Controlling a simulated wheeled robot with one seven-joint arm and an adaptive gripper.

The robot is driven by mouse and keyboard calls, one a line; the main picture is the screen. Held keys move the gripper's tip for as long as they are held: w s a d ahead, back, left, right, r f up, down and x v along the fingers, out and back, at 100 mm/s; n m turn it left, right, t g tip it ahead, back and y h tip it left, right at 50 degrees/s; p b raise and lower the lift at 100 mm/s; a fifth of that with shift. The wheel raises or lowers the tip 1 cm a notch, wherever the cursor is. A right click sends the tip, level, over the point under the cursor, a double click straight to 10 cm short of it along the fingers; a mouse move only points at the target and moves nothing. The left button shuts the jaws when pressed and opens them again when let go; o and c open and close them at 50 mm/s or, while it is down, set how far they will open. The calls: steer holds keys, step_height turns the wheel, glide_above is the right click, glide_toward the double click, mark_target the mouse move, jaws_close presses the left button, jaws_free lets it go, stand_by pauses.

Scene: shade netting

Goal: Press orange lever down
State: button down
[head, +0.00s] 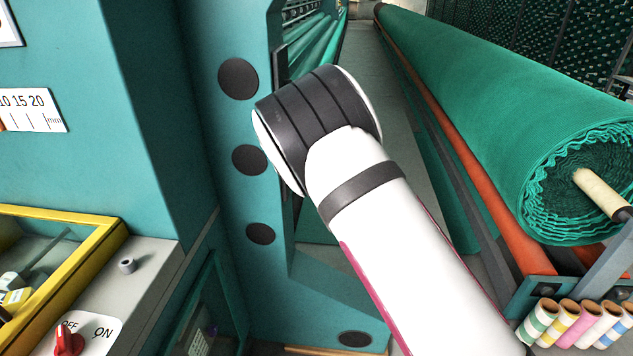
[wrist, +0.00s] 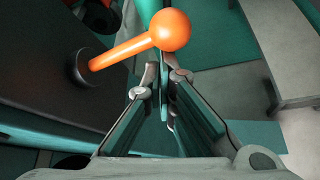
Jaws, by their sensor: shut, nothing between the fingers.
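The orange lever (wrist: 125,50) shows in the wrist view. Its rod comes out of a dark round mount (wrist: 85,70) on a dark panel at the left and ends in a round orange ball (wrist: 171,30). My gripper (wrist: 162,78) is shut and empty, with its fingertips just below the ball in the picture. I cannot tell whether the fingertips touch the lever. In the head view my white arm covers the middle, and neither the gripper nor the lever shows there.
A teal machine frame (head: 235,180) with black round caps stands behind my arm. A large roll of green netting (head: 510,100) lies at the right, with several small coloured rolls (head: 575,322) below it. A red switch (head: 68,340) and a yellow-framed box (head: 95,245) are at the left.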

steer(key=shift+r+n+h+p, duration=0.5)
steer(key=shift+r+n+h, duration=0.7)
steer(key=shift+r, duration=0.25)
